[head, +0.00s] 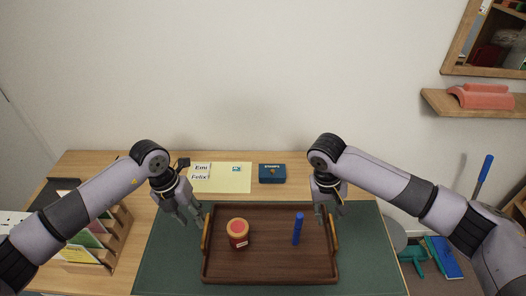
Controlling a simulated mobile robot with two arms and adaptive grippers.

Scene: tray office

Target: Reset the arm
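My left gripper (186,212) hangs at the left end of a brown wooden tray (270,269), close to its left handle (206,233). My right gripper (330,210) hangs at the tray's right end, close to its right handle (334,234). The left gripper's fingers look spread, with nothing seen between them. The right gripper's fingers are small and partly overlap the tray edge, so their opening is hard to judge. On the tray stand a jar with an orange-red lid (237,228) and an upright blue marker (298,229).
The tray lies on a green mat (372,260) on a wooden desk. Behind it are a yellow sheet (222,178) with name cards and a blue box (272,173). A wooden file rack (100,245) stands at left. A wall shelf (440,103) is at upper right.

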